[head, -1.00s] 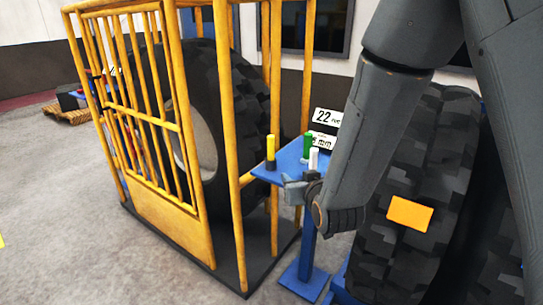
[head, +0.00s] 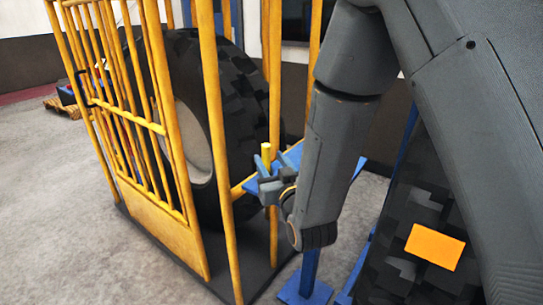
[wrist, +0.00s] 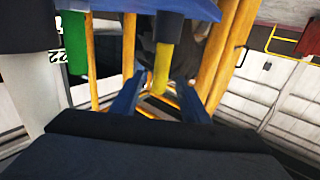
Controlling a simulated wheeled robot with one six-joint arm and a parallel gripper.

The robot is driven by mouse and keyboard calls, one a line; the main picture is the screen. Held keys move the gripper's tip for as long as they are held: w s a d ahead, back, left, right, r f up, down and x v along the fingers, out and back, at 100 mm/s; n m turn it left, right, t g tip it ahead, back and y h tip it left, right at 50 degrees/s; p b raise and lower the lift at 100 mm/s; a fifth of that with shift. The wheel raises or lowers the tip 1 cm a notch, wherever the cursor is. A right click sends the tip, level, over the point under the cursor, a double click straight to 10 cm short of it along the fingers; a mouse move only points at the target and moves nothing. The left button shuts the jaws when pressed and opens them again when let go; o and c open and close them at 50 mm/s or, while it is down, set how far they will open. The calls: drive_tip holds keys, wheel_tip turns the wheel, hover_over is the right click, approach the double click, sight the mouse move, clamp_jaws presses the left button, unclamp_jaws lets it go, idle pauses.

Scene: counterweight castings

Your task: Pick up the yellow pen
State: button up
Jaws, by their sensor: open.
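The yellow pen (head: 266,151) stands upright at the left end of the blue stand (head: 291,158) in the head view. My gripper (head: 268,180) is open in front of it and hides its lower part. In the wrist view the picture is upside down: the yellow pen (wrist: 163,66) hangs from a dark holder (wrist: 171,27), and its free end lies between my two blue fingers (wrist: 158,100). The jaws are not closed on it. I cannot tell whether a finger touches it.
A green pen (wrist: 75,45) and a white pen (wrist: 30,92) are close beside the gripper in the wrist view. A yellow cage (head: 165,205) around a big tyre (head: 245,110) stands just left of the stand. Another tyre (head: 395,245) is at right.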

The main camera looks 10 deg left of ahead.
sight(268, 156)
drive_tip(key=x, duration=0.3)
drive_tip(key=shift+w+r+p, duration=0.1)
drive_tip(key=shift+w+p, duration=0.05)
drive_tip(key=shift+p, duration=0.25)
drive_tip(key=p+x, duration=0.1)
drive_tip(key=x, duration=0.3)
drive_tip(key=shift+w+a+p, duration=0.3)
drive_tip(key=shift+c, duration=0.3)
drive_tip(key=c, duration=0.9)
